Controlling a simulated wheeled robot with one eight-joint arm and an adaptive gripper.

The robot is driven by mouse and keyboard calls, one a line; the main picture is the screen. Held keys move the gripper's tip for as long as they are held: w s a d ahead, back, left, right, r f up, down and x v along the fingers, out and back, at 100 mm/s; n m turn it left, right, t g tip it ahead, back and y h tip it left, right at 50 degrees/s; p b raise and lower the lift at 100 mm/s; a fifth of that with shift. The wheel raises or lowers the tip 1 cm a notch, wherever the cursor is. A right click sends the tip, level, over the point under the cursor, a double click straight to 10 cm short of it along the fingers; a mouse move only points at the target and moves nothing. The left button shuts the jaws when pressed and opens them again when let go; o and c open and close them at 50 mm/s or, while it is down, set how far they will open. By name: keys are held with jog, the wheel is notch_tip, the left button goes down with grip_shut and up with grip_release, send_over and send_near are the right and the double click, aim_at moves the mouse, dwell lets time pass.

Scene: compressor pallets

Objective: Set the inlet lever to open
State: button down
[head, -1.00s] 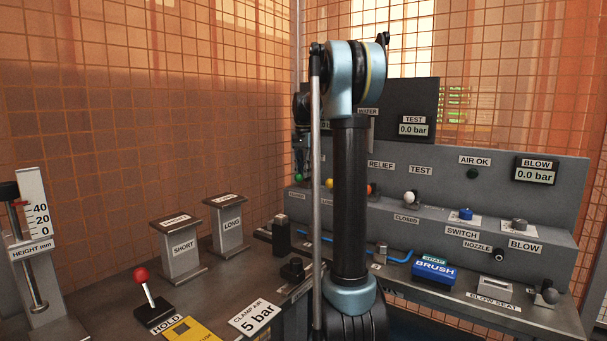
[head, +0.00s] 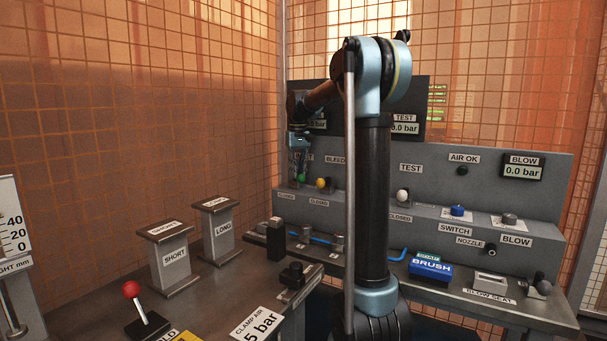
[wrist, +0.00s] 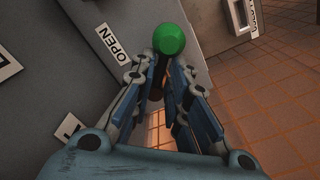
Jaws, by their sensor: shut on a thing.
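The inlet lever has a green ball knob (head: 302,178) and stands at the left end of the grey valve panel (head: 545,185). My gripper (head: 299,168) reaches down to it from above. In the wrist view, the green knob (wrist: 169,39) sits just beyond my fingertips (wrist: 160,68), which are shut around the dark lever stem. An OPEN label (wrist: 114,42) lies left of the knob there. In the head view, a CLOSED label (head: 286,196) shows below the lever. The lever's base is mostly hidden by my fingers.
The bleed lever with a yellow knob (head: 321,183) stands close to the right. A white test knob (head: 402,195) is farther right. SHORT (head: 174,262) and LONG (head: 220,235) blocks stand front left. A wire mesh fence (head: 150,130) rises behind.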

jog(key=shift+s+d+f+n, duration=0.1)
jog(key=shift+d+n, duration=0.15)
jog(key=shift+n, duration=0.6)
jog(key=shift+s+d+n, duration=0.1)
jog(key=shift+d+n, duration=0.15)
jog(key=shift+n, duration=0.6)
jog(key=shift+d, duration=0.1)
jog(key=c, duration=1.7)
grip_release()
jog(key=shift+d, duration=0.1)
jog(key=shift+w, duration=0.1)
jog(key=shift+w+r, duration=0.1)
jog(key=shift+r, duration=0.35)
notch_tip(320, 180, up, 11)
jog(key=shift+r, duration=0.1)
